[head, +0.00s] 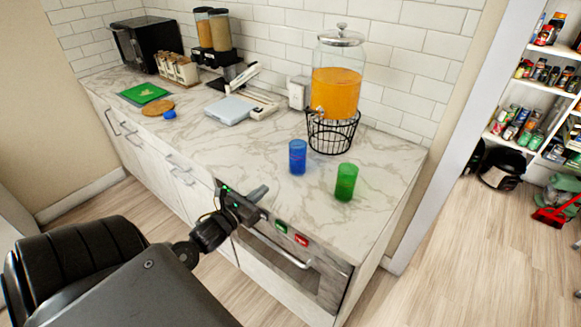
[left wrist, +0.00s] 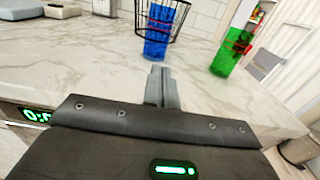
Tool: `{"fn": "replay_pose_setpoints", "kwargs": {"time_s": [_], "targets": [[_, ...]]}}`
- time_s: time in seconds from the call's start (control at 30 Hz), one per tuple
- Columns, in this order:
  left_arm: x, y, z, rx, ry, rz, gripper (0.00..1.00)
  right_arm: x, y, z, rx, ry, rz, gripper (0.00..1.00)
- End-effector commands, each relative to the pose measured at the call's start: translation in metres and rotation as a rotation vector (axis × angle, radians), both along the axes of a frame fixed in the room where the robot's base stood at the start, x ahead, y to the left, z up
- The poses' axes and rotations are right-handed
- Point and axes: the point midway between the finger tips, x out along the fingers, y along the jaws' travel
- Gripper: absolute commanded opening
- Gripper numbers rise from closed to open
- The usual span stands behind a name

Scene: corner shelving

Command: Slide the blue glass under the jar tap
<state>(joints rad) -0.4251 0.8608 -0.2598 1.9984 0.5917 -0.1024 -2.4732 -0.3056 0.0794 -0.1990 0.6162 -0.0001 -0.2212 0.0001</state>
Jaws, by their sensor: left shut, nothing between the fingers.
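The blue glass (head: 297,157) stands upright on the marble counter, in front and to the left of the jar's wire stand (head: 333,133). The glass jar (head: 337,82) holds orange liquid, and its tap (head: 318,111) is on the front left side. My left gripper (head: 258,192) is shut and empty near the counter's front edge, apart from the blue glass. In the left wrist view the shut fingers (left wrist: 160,88) point toward the blue glass (left wrist: 163,30), which stands beyond them before the wire stand. My right gripper is not in view.
A green glass (head: 345,182) stands to the right of the blue glass, near the counter's right end. A white scale (head: 228,110), cutting boards (head: 143,93) and dispensers (head: 212,35) are further left. The marble between gripper and blue glass is clear.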

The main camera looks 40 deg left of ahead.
Motion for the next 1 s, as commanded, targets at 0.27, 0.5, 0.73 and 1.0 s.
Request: {"fn": "replay_pose_setpoints", "kwargs": {"time_s": [0.27, 0.5, 0.73, 1.0], "targets": [[0.037, 0.006, 0.003, -0.001, -0.002, 0.012, 0.00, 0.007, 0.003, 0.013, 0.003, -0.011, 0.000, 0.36], [0.089, 0.007, 0.003, -0.002, -0.001, 0.010, 0.00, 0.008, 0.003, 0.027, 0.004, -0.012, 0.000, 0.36], [0.122, 0.007, 0.002, -0.003, 0.001, 0.008, 0.00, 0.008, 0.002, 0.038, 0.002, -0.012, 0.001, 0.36], [0.135, 0.007, -0.001, -0.002, 0.003, 0.005, 0.00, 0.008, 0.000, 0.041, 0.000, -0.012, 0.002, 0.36]]}}
